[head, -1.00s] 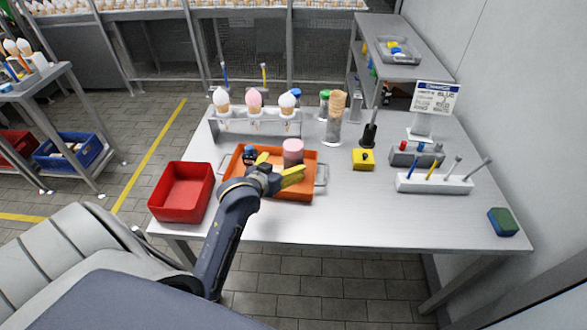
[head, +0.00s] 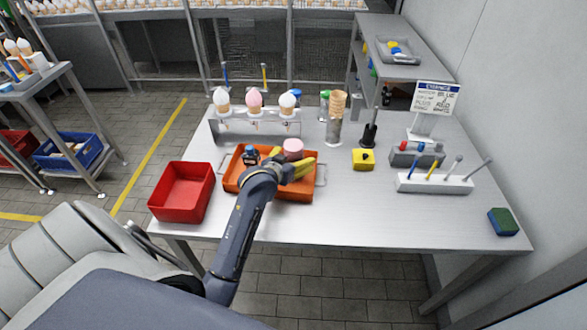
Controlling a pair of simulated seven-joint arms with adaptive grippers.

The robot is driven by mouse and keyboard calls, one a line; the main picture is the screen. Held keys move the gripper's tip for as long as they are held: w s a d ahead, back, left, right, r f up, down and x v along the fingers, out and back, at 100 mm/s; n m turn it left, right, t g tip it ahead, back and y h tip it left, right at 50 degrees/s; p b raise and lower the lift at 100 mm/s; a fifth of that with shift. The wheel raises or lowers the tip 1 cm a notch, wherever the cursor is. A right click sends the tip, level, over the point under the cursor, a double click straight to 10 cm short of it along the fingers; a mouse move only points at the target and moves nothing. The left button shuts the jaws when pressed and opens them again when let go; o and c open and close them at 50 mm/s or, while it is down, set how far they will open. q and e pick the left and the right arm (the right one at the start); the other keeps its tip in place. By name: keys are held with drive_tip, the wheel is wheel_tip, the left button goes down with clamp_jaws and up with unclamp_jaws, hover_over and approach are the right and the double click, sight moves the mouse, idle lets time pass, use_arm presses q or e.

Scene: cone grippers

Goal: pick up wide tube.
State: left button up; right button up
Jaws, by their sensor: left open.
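The wide tube (head: 293,147), a short pink cylinder, stands in the orange tray (head: 231,183) on the table. Only its upper part shows; my gripper hides its lower part. My left gripper (head: 292,161), with yellow fingers, is open at the near side of the tube, low over the tray. I cannot tell whether the fingers touch it. My right gripper is not in view.
A small dark blue-capped bottle (head: 250,156) stands in the tray left of the gripper. A red bin (head: 181,192) is to the left. Behind is a rack (head: 283,121) with several cones. A yellow block (head: 362,160) is to the right.

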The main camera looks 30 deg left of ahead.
use_arm(q)
drive_tip(key=c, duration=1.2)
drive_tip(key=shift+c, duration=0.3)
drive_tip(key=shift+r, duration=0.1)
